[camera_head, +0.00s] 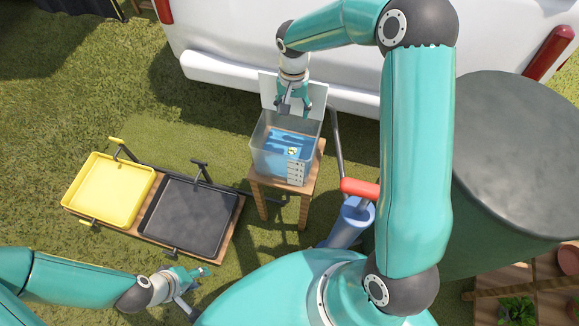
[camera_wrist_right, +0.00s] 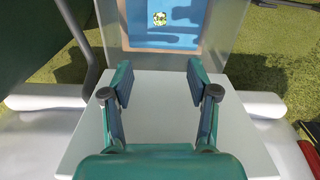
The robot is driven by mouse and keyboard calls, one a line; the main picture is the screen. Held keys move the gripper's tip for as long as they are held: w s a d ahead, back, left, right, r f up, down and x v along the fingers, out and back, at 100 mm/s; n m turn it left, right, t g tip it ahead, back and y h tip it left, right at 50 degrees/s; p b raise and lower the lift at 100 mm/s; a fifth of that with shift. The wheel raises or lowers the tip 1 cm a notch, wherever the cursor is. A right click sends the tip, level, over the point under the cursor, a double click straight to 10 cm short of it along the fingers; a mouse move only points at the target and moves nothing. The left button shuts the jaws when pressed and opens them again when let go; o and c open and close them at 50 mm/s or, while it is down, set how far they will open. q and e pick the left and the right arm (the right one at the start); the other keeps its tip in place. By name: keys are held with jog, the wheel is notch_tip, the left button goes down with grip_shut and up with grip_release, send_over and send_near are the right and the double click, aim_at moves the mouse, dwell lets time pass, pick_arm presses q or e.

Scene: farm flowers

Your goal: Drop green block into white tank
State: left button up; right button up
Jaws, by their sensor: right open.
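The tank (camera_head: 268,158) is a see-through box with blue water, standing on a small wooden stool. A small yellow-green and white thing (camera_head: 292,151) shows in the water near its front; it also shows in the right wrist view (camera_wrist_right: 159,19). I cannot tell for sure if it is the green block. My right gripper (camera_head: 293,108) is above the tank's back edge, open and empty, its fingers apart in the right wrist view (camera_wrist_right: 160,82). My left gripper (camera_head: 190,284) is low at the bottom left, away from the tank; its jaws are unclear.
A white panel (camera_head: 267,88) stands behind the tank, near a white vehicle (camera_head: 230,35). A yellow tray (camera_head: 108,190) and a black tray (camera_head: 190,218) sit on a wooden board at the left. A blue cylinder with a red handle (camera_head: 360,189) stands right of the stool.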

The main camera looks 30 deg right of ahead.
notch_tip(320, 180, up, 12)
dwell(0.6)
jog(key=shift+s+f, duration=0.15)
dwell(0.3)
